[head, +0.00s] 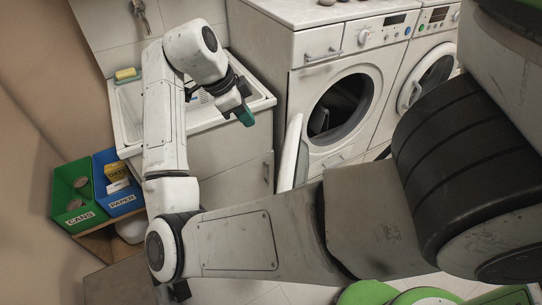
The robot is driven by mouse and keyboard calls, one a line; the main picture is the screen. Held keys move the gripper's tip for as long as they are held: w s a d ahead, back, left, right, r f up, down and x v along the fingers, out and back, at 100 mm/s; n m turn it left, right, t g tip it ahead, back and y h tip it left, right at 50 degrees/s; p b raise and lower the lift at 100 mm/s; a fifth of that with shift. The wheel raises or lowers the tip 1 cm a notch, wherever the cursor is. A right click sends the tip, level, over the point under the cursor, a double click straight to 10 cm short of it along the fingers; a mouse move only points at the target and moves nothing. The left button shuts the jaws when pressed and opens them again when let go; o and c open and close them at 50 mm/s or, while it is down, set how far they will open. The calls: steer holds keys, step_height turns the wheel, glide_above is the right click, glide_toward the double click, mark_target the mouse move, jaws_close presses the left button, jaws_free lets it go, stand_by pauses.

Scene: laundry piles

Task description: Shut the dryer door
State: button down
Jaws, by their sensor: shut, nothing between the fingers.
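A white front-loading machine (312,85) stands at the centre right. Its round opening (340,105) is uncovered and dark inside. Its door (290,152) stands swung open to the left, seen nearly edge-on as a pale slab, its lower part close behind my arm. I see no label that says which machine is the dryer. My gripper (244,115), with teal fingertips, is shut and empty. It is above the sink cabinet, up and left of the open door and apart from it in the picture.
A sink (130,105) with a yellow sponge (126,73) is behind my arm. A green cans bin (75,192) and a blue paper bin (118,183) sit at left. Green round items (365,293) lie at the bottom.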

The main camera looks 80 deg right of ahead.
steer(key=s+a+f+m+y, duration=0.2)
steer(key=s+a+f+m, duration=0.1)
steer(key=s+f, duration=0.3)
steer(key=shift+s+f+m+g+y+p, duration=0.3)
steer(key=shift+s+f+m+y+p, duration=0.25)
steer(key=shift+f, duration=0.45)
steer(key=shift+w, duration=0.15)
